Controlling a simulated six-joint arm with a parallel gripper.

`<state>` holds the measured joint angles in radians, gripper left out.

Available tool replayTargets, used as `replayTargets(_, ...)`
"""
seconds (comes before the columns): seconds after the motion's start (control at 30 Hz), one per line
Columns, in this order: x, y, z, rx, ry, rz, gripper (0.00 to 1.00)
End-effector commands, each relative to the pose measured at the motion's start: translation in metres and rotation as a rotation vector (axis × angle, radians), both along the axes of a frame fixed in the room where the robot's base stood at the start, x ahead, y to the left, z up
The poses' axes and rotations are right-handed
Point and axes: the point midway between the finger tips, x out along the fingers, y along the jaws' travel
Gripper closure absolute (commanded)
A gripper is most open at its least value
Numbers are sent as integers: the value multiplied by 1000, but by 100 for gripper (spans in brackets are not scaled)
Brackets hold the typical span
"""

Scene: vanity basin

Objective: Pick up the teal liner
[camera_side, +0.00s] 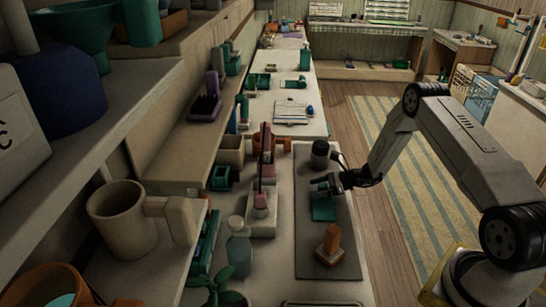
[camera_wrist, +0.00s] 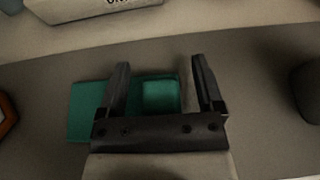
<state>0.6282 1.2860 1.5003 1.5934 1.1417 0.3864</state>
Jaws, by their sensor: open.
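A flat teal piece, which looks like the teal liner (camera_side: 322,211), lies on the dark grey mat (camera_side: 318,178). In the wrist view the teal liner (camera_wrist: 86,112) shows on both sides of one finger, with a brighter square part between the fingers. My gripper (camera_side: 328,184) is over the liner's far side. In the wrist view my gripper (camera_wrist: 160,72) is open with nothing held. Its black palm covers the lower part of the liner, and I cannot tell how high the fingers are above it.
A dark cylinder (camera_side: 320,154) stands beyond the liner, and an orange-brown stamp-like object (camera_side: 329,243) stands nearer. A white box (camera_side: 263,215) holding a pink bottle is left of the mat. The mat between liner and stamp is clear.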

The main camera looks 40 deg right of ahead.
Motion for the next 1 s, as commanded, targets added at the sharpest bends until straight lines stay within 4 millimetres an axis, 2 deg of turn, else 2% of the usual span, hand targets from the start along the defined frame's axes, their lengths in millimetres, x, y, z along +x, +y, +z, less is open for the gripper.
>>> replayTargets(0.43,0,0,0,0,0,0,15)
replayTargets(0.47,0,0,0,0,0,0,21)
replayTargets(0.7,0,0,0,0,0,0,97)
replayTargets(0.73,0,0,0,0,0,0,100)
replayTargets(1.0,0,0,0,0,0,0,100)
